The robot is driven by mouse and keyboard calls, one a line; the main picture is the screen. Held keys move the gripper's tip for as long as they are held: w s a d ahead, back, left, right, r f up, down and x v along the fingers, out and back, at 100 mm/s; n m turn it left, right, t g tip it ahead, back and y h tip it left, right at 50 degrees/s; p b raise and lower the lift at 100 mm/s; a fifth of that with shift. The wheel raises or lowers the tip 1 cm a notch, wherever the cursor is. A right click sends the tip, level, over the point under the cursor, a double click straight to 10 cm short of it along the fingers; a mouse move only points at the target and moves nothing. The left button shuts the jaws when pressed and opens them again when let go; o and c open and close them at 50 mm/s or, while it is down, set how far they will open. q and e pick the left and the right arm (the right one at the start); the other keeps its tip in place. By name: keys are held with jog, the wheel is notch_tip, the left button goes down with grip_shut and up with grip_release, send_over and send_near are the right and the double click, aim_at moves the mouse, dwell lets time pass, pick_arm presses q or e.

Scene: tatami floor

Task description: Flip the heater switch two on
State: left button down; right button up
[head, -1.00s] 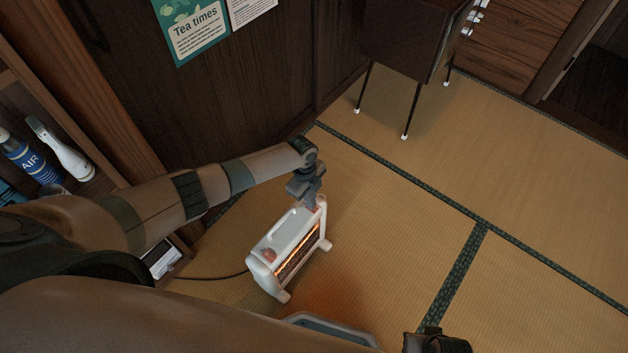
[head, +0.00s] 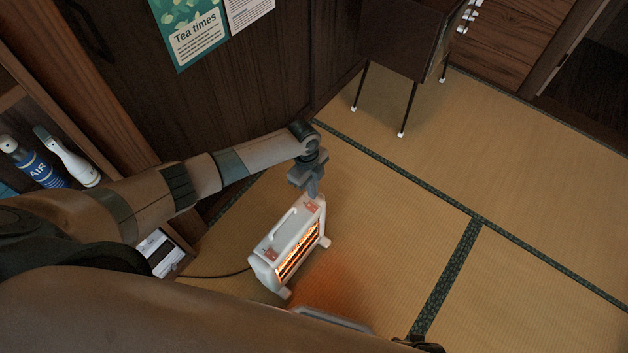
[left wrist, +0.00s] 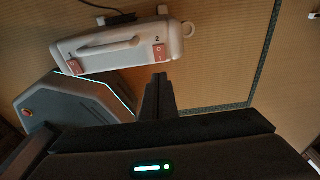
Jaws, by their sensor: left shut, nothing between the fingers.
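The white heater (head: 282,237) stands on the tatami, its front bars glowing orange across more than one row. In the left wrist view, the heater (left wrist: 115,45) has a red switch marked 2 (left wrist: 158,52) at its right end and a red switch marked 1 (left wrist: 77,60) at its left end. My left gripper (head: 313,193) is shut and empty, pointing down at the switch-two end. In the left wrist view its fingertips (left wrist: 160,78) sit just below switch two, seemingly apart from it. A dark piece, perhaps my right gripper (head: 420,344), is cut off at the bottom edge.
A cord (head: 215,275) runs left from the heater. A shelf with bottles (head: 40,165) is at the left, a dark wooden wall behind, and a legged cabinet (head: 410,40) at the back. The tatami (head: 400,220) right of the heater is clear.

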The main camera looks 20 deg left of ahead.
pick_arm(q)
jog(key=shift+s+d+r, duration=0.1)
jog(key=shift+d+r, duration=0.05)
jog(key=shift+r, duration=1.05)
jog(key=shift+d+r, duration=0.15)
jog(key=shift+r, duration=1.05)
pick_arm(e)
jog(key=shift+w+a+r, duration=0.1)
jog(key=shift+w, duration=0.15)
pick_arm(q)
jog(key=shift+f, duration=0.1)
